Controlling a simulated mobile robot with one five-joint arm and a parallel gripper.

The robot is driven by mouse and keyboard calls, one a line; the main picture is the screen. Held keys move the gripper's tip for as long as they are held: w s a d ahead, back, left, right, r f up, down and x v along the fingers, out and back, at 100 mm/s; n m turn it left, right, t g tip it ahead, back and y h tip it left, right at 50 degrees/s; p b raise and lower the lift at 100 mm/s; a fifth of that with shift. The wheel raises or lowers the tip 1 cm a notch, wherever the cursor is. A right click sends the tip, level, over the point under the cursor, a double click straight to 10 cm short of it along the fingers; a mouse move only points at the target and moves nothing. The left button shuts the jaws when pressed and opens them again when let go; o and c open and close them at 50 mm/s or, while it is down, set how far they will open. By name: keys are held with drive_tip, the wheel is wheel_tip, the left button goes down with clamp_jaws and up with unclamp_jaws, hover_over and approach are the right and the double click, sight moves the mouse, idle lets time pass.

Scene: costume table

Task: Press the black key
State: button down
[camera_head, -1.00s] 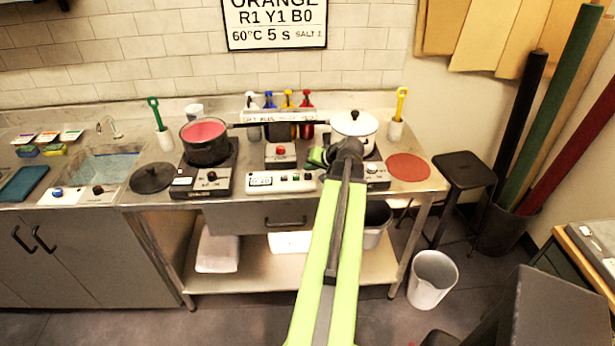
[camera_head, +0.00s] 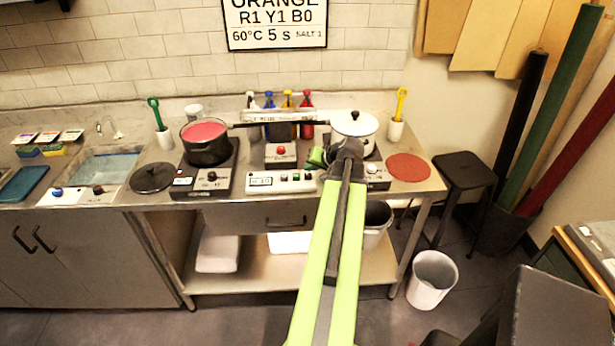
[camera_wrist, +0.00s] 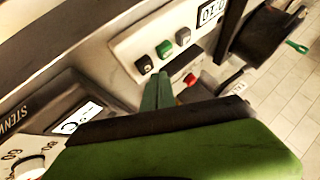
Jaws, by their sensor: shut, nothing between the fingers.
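A white timer panel (camera_head: 270,191) sits at the front edge of the steel worktop. In the wrist view it shows a display (camera_wrist: 210,11) and a row of a grey key (camera_wrist: 182,36), a green key (camera_wrist: 164,48) and a black key (camera_wrist: 144,65). The black key is at the end farthest from the display. My gripper (camera_wrist: 158,76) is shut and empty, its green fingers pointing at the panel close to the black and green keys. A small gap seems to show between fingertips and black key; exact height is unclear. In the head view my gripper (camera_head: 316,157) is right of and behind the panel.
A red button (camera_wrist: 190,79) on a box stands behind the panel. Hotplates hold a pot of red liquid (camera_head: 206,141) at left and a white pot (camera_head: 354,128) at right, close to my wrist. Bottles (camera_head: 287,104) stand at the back.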

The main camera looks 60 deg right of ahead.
sight(310, 176)
idle(0.3)
drive_tip(key=shift+w+f+b, duration=0.1)
drive_tip(key=shift+f+b, duration=0.3)
drive_tip(key=shift+b, duration=0.05)
drive_tip(key=shift+f+b, duration=0.45)
drive_tip(key=shift+f, duration=0.05)
idle(0.4)
drive_tip(key=shift+r, duration=0.1)
drive_tip(key=shift+r+p, duration=0.8)
drive_tip(key=shift+p, duration=0.1)
wheel_tip(310, 176, up, 5)
drive_tip(key=p, duration=0.5)
drive_tip(key=shift+r, duration=0.15)
idle(0.4)
